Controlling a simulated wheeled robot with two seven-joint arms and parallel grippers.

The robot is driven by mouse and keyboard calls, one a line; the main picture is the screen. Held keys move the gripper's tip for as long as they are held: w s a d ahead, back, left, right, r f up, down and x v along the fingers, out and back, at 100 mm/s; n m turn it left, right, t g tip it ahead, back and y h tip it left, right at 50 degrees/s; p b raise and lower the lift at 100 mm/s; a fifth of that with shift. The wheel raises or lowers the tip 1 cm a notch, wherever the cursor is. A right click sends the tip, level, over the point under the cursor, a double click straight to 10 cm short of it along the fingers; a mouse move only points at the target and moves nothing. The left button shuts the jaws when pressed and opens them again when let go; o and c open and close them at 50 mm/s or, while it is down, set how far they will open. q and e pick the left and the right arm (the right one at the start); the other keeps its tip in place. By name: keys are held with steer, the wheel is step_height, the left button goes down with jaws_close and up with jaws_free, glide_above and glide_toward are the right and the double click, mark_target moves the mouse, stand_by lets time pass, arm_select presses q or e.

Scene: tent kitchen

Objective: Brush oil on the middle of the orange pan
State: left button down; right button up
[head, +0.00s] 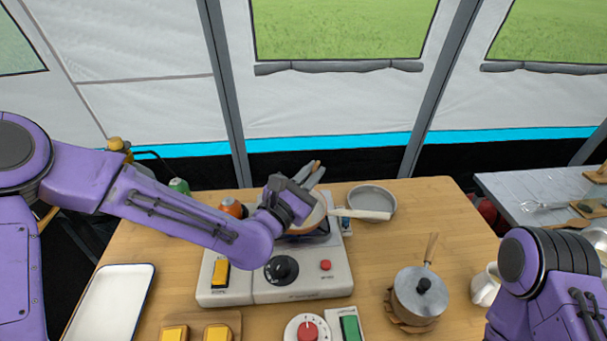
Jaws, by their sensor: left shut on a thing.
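The orange pan (318,217) sits on the stove (300,287) at the middle of the table, with part of its pale inside and rim showing. My left gripper (309,177) is over the pan and hides much of it. It is shut on a thin tool with a wooden end, which looks like the brush (317,165). The brush's bristle end is hidden, so I cannot tell whether it touches the pan. My right arm is at the lower right, and its gripper is out of view.
A grey pan (372,199) stands right of the stove, near a pale handle (360,214). A lidded pot (420,296) is at the front right. A white tray (112,302) lies at the left. An orange item (232,208) stands behind my left forearm. Bare table lies at the right.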

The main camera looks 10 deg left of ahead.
arm_select(q)
steer(key=shift+d, duration=2.1)
steer(key=shift+w+a+f+b, duration=0.1)
steer(key=shift+w+a+b, duration=0.2)
steer(key=shift+a, duration=0.8)
steer(key=shift+w+a+b, duration=0.15)
steer(key=shift+w+a, duration=0.15)
steer(key=shift+a, duration=0.8)
steer(key=a, duration=0.4)
steer(key=shift+w+a, duration=0.1)
steer(key=shift+w, duration=0.05)
steer(key=shift+p, duration=0.3)
step_height(320, 180, up, 6)
steer(key=p, duration=0.4)
